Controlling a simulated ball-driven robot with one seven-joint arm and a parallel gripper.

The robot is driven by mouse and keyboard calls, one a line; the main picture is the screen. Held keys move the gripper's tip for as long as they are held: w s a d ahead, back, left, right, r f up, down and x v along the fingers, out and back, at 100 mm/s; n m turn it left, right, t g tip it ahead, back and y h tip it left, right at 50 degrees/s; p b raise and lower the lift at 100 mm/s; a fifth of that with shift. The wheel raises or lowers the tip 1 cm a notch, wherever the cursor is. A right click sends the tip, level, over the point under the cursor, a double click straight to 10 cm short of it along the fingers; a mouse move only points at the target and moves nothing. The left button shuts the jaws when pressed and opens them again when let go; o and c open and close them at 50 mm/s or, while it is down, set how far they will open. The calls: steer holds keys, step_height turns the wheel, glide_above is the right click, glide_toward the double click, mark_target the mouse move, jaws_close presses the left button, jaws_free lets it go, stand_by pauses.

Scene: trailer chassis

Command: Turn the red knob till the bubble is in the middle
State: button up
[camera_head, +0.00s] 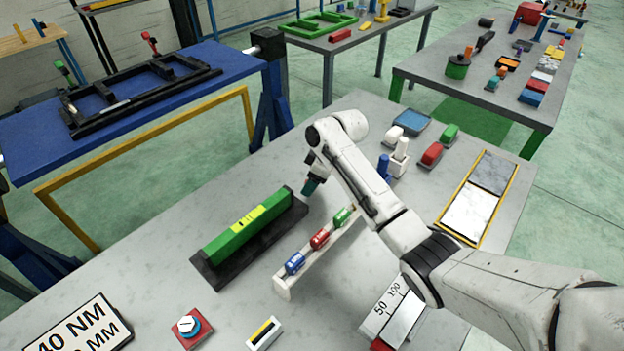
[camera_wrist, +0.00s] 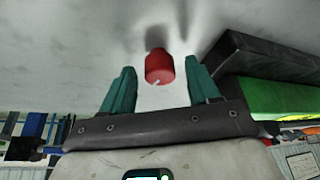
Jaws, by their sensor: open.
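The red knob (camera_wrist: 158,66) shows in the wrist view with a small pale mark on it. My gripper (camera_wrist: 159,70) is open, with one teal finger on each side of the knob and visible gaps between. In the head view my gripper (camera_head: 310,187) is at the far right end of the green level (camera_head: 232,238), and the knob is hidden there. The level lies on a black base (camera_head: 205,272). Its yellow-green vial (camera_head: 248,219) is on top; the bubble is too small to place. The level also shows at the right of the wrist view (camera_wrist: 282,97).
A white rack (camera_head: 284,284) with blue, red and green cylinders stands right of the level. A red box with a white-blue dial (camera_head: 188,327) and a small white gauge (camera_head: 264,334) lie at the front. Bare tabletop lies left of the level.

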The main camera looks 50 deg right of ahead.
steer(key=c, duration=1)
steer(key=shift+f+n, duration=0.1)
steer(key=shift+n, duration=0.2)
steer(key=n+b, duration=0.1)
steer(key=n, duration=0.1)
steer(key=n+g+y+b, duration=0.1)
steer(key=n+b, duration=0.1)
steer(key=n, duration=0.1)
steer(key=shift+w+d+f+g+y, duration=0.1)
steer(key=shift+g+y, duration=0.2)
steer(key=n+g+b, duration=0.1)
steer(key=n+b, duration=0.1)
steer(key=n, duration=0.1)
steer(key=shift+w+n+y, duration=0.1)
steer(key=shift+n+y, duration=0.2)
steer(key=shift+n, duration=0.1)
steer(key=shift+n+g+b, duration=0.5)
steer(key=shift+n+b, duration=0.6)
steer(key=shift+b, duration=0.05)
